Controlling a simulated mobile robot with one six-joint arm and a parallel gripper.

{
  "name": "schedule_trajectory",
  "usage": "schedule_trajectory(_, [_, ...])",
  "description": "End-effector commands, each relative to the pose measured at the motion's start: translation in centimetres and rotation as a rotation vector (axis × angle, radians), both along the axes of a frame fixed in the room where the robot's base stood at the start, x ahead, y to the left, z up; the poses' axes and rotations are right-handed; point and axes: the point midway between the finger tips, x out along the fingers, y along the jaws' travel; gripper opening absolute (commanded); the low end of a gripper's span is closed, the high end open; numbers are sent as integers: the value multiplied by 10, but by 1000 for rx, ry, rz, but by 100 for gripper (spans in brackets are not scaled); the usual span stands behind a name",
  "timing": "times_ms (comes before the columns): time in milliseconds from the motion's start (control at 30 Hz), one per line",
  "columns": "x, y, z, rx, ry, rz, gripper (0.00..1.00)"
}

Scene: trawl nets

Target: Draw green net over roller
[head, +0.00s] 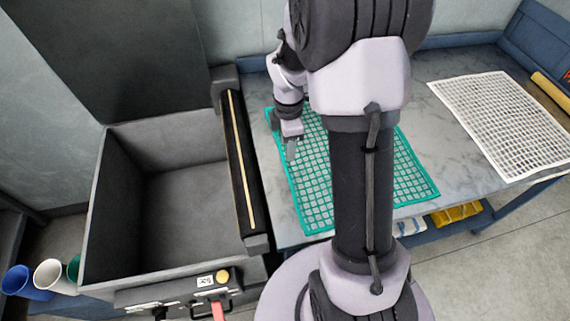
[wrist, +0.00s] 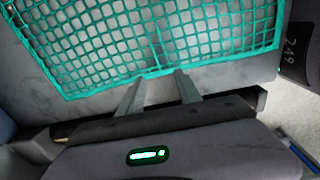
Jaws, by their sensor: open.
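The green net (head: 315,190) lies flat on the grey table, partly hidden behind my arm in the head view. In the wrist view the green net (wrist: 110,78) fills the upper part, with its near edge at my fingertips. My gripper (head: 291,150) is open and empty over the net's left edge, beside the roller. In the wrist view the two fingers of my gripper (wrist: 160,77) are spread apart, with no net visibly pinched between them. The roller (head: 236,165), dark with a pale lengthwise strip, runs along the table's left side, and no net lies over it.
A deep grey bin (head: 185,215) stands open and empty left of the roller. A white net (head: 505,120) lies on the table's right side near a yellow rod (head: 550,90). Cups (head: 48,275) stand at lower left. A control box with a yellow button (head: 222,276) is at the bin's front.

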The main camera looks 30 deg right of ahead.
Motion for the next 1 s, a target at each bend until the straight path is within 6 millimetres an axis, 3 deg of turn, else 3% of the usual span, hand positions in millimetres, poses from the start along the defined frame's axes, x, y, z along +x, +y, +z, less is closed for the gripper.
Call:
schedule_trajectory(33, [0, 0, -21, 0, 0, 0, 41])
schedule_trajectory(200, [-1, 0, -45, 1, 3, -1, 41])
schedule_trajectory(533, [-1, 0, -50, 0, 2, -1, 41])
schedule_trajectory(900, [-1, 0, -50, 0, 3, -1, 4])
schedule_trajectory(1000, [-1, 0, -50, 0, 3, -1, 0])
